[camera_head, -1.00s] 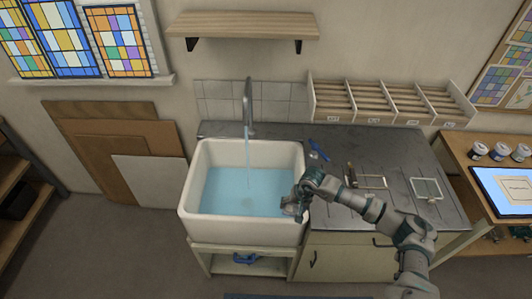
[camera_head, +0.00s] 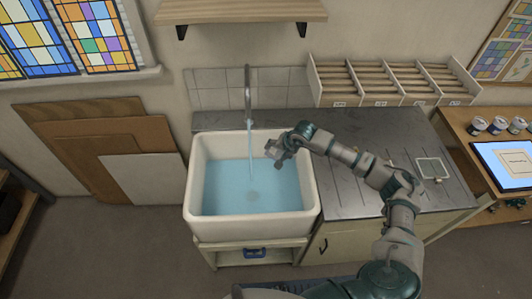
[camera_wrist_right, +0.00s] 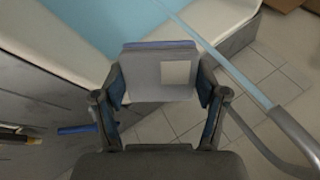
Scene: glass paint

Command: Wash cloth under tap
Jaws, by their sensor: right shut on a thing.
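My right gripper (camera_head: 275,153) hangs over the right side of the white sink (camera_head: 195,185), just right of the falling water. It is shut on a flat grey cloth (camera_wrist_right: 145,75) with a blue edge and a pale square patch, seen between the fingers (camera_wrist_right: 162,88) in the right wrist view. The metal tap (camera_head: 247,95) runs, and its water stream (camera_head: 250,140) drops into the blue water (camera_head: 225,185) in the basin. In the wrist view the tap (camera_wrist_right: 297,135) and stream (camera_wrist_right: 230,68) pass to the right of the cloth, apart from it. My left gripper is out of view.
The dark counter (camera_head: 350,205) right of the sink carries a small framed pane (camera_head: 432,168). A slotted rack (camera_head: 395,80) stands behind it. A wooden shelf (camera_head: 240,12) hangs above the tap. Boards (camera_head: 95,145) lean on the wall at left. A blue thing (camera_head: 254,252) sits under the sink.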

